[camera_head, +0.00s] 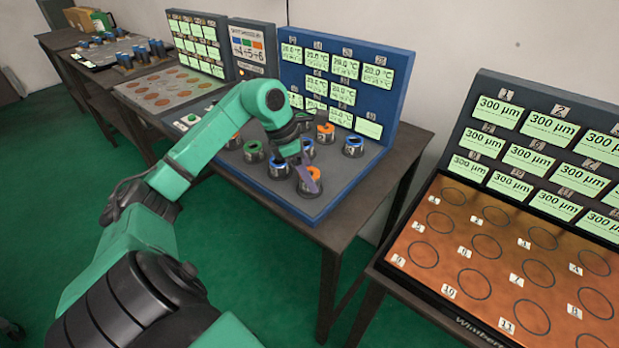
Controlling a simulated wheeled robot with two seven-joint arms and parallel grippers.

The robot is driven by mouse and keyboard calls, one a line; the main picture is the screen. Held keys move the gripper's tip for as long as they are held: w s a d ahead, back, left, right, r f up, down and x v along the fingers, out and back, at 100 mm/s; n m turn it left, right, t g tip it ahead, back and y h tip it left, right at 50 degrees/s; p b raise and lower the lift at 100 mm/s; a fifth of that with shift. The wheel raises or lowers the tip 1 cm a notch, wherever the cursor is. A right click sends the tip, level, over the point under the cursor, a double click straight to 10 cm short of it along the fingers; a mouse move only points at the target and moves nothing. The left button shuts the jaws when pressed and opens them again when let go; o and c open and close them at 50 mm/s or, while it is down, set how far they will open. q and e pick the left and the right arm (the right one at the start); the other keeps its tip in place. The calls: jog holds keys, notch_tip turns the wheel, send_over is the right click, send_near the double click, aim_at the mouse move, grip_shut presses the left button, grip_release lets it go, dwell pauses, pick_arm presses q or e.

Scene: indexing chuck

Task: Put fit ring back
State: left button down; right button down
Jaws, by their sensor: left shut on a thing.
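The blue station (345,190) holds several short metal cylinders topped with coloured rings. Green (253,147), blue (279,163) and orange (325,128) rings show on its grey deck. My left gripper (309,178) reaches down over the front right of the deck. It is shut on an orange-topped ring piece (312,187) there; the fingers partly hide it. I cannot tell whether this piece rests on the deck or is lifted slightly. My left forearm hides part of the deck's left side. My right gripper is out of view.
Behind the deck stands a blue panel (390,62) of temperature displays. To the right is a copper-coloured plate (440,225) with numbered circles and a 300 µm display panel. A grey plate (150,92) with orange discs lies left. Green floor separates the tables.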

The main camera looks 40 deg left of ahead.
pick_arm(q)
jog(key=shift+f, duration=0.45)
jog(key=shift+f, duration=0.15)
jog(key=shift+c, duration=2.2)
grip_release()
jog(key=o, duration=0.3)
